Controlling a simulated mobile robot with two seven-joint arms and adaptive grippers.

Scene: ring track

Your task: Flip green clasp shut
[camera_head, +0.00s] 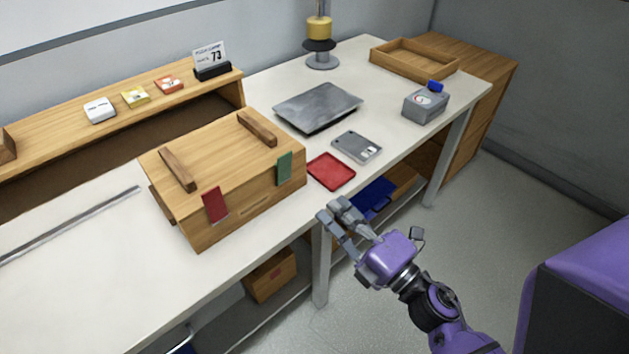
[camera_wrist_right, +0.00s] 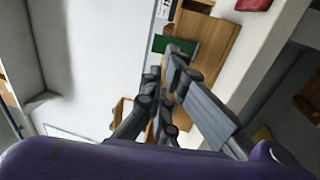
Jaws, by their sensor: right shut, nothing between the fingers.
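A wooden box (camera_head: 245,205) with two dark wooden handles on its lid stands near the front edge of the table. The green clasp (camera_head: 285,168) is a flat plate on the right part of the box's front side, by the lid edge. A similar red clasp (camera_head: 215,206) is further left. I cannot tell whether either lies flush. My right gripper (camera_head: 332,207) is shut and empty, in front of the table edge, right of the green clasp and apart from it. In the right wrist view the green clasp (camera_wrist_right: 178,45) shows just beyond the fingertips. My left gripper is not in view.
A red tray (camera_head: 331,171), a grey device (camera_head: 357,146) and a grey metal plate (camera_head: 318,106) lie right of the box. A grey box with a blue part (camera_head: 425,105) and a wooden tray (camera_head: 413,60) are further right. A shelf (camera_head: 75,128) stands behind.

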